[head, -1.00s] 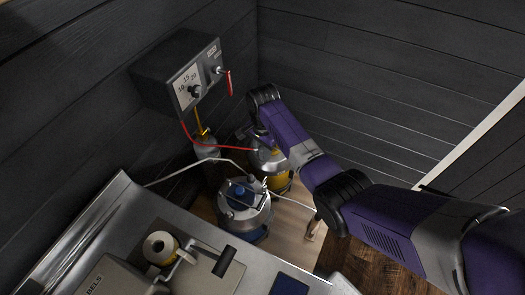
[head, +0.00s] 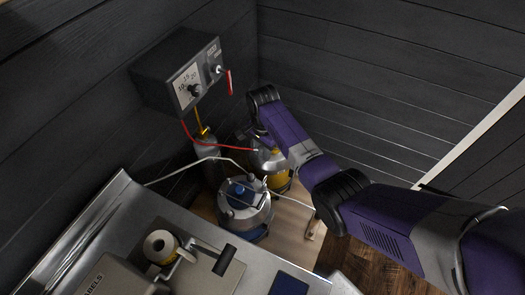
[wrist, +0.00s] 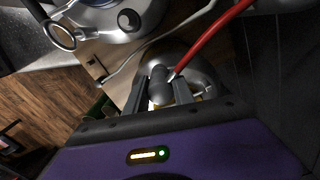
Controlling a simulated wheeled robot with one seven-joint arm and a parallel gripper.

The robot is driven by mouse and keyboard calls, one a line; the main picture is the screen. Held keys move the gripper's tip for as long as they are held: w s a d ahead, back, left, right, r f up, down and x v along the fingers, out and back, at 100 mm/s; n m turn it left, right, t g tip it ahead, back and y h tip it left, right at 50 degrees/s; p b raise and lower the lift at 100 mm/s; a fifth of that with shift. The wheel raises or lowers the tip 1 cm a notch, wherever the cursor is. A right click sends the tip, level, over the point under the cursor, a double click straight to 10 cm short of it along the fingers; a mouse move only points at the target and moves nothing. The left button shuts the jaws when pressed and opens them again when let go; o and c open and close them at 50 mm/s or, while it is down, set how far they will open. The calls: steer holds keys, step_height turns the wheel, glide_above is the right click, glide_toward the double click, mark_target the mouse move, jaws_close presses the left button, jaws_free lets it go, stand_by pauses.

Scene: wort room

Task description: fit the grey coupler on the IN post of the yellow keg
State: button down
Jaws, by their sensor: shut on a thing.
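The yellow keg (head: 280,182) stands on the floor by the back corner, partly behind the blue-marked keg and under my arm. Its rounded steel top (wrist: 200,65) shows in the wrist view. My gripper (wrist: 163,92) is shut on the grey coupler (wrist: 160,88), which has the red hose (wrist: 215,38) running from it. The coupler is over the keg's top. Fingers and coupler hide the post beneath it, so I cannot tell whether they touch. In the head view my wrist covers the coupler.
A steel keg with a blue top (head: 245,210) stands close in front. A gas cylinder (head: 211,150) is behind it, left. The wall box (head: 180,75) has a dial and red lever. A steel bench (head: 120,215) with a label machine fills the front left. Pale hoses cross between.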

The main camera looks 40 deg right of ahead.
steer(key=shift+c, duration=2.2)
jaws_free()
steer(key=shift+r, duration=0.1)
steer(key=shift+r+p, duration=2.4)
steer(key=shift+p, duration=0.1)
steer(key=shift+r, duration=1.05)
steer(key=shift+s+f, duration=0.1)
